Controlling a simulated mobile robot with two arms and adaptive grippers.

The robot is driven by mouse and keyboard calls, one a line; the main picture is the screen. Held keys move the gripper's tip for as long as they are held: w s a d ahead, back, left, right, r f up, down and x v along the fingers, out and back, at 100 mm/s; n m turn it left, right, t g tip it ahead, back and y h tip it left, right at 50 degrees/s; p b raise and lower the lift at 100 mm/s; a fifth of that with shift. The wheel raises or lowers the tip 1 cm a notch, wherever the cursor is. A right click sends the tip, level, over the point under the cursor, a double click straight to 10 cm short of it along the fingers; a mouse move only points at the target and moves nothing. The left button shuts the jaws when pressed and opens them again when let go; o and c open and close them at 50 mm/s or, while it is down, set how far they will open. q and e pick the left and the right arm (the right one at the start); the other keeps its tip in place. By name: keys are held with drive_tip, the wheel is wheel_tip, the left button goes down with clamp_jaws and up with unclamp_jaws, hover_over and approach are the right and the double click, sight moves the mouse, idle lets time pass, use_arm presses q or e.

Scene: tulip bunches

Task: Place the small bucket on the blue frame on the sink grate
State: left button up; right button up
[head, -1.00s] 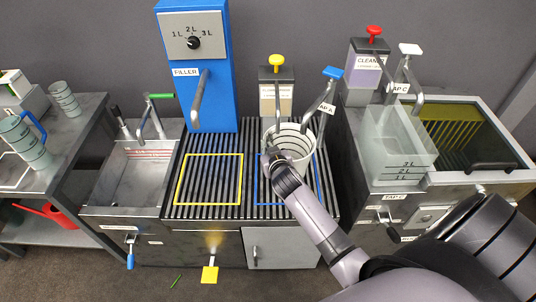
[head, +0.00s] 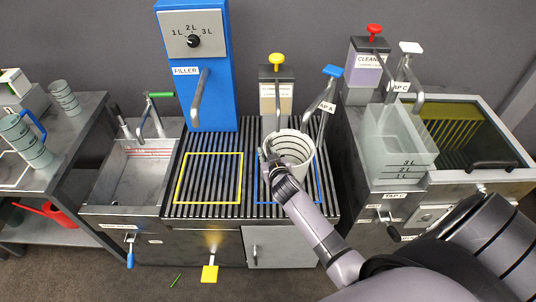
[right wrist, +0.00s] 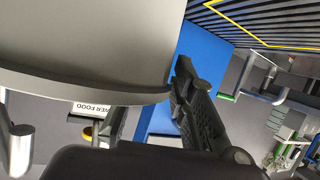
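The small bucket (head: 292,146) is white with dark ring lines and stands upright over the back part of the blue frame (head: 318,186) on the sink grate (head: 212,180). It hides part of the frame, and I cannot tell whether its base touches the grate. My right gripper (head: 271,164) is at the bucket's front left side and looks shut on its rim. In the right wrist view the bucket (right wrist: 90,40) fills the upper left, its rim close to the fingers (right wrist: 160,112). My left gripper is not in view.
A yellow frame (head: 241,182) on the grate to the left is empty. Behind stand the blue filler (head: 207,105), a yellow-topped dispenser (head: 277,92) and a blue-handled tap (head: 322,103). A clear container (head: 399,145) stands to the right.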

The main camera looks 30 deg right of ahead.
drive_tip(key=shift+r, duration=0.3)
drive_tip(key=shift+s+a, duration=0.1)
drive_tip(key=shift+s, duration=0.25)
drive_tip(key=v, duration=1.1)
drive_tip(key=shift+s, duration=0.15)
